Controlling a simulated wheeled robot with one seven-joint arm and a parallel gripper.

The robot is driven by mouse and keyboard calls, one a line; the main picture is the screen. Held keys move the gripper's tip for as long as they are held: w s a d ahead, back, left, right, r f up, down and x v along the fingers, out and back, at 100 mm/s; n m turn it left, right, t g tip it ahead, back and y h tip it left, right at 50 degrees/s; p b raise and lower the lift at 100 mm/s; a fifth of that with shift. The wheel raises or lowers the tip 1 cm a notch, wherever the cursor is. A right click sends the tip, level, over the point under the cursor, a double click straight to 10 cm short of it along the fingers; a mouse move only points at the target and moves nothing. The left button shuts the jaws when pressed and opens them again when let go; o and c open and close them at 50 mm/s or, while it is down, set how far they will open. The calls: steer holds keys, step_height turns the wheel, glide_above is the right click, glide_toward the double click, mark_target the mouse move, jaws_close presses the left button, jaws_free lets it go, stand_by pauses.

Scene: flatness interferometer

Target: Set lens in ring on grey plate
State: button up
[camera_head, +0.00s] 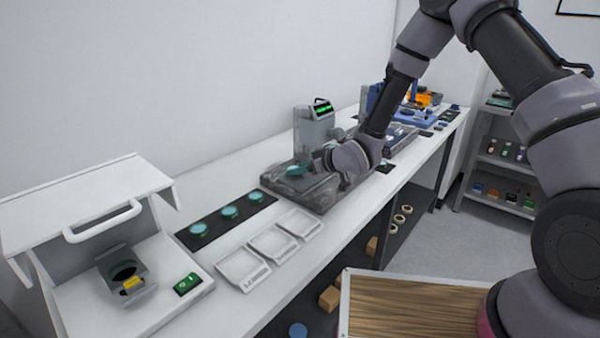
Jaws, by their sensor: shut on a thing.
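A grey plate (322,198) forms the base of the grey instrument with a green display (314,128), in the middle of the bench. My gripper (309,167) reaches in from the right, low over this plate, and is shut on a teal lens (296,171). The lens is at or just above the plate; I cannot tell whether it touches. The ring cannot be made out; the gripper and lens may cover it. Several more teal lenses (229,212) lie in a row on a black mat (214,223) to the left.
Three white trays (243,268) lie along the bench's front edge. A white hooded device (105,230) with a handle stands at the left. Blue and orange equipment (420,105) stands beyond my arm. A wood-topped surface (410,312) is at lower right; shelves (500,165) stand behind.

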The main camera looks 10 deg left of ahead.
steer(key=shift+f, duration=0.6)
steer(key=shift+f, duration=0.15)
steer(key=o, duration=1.4)
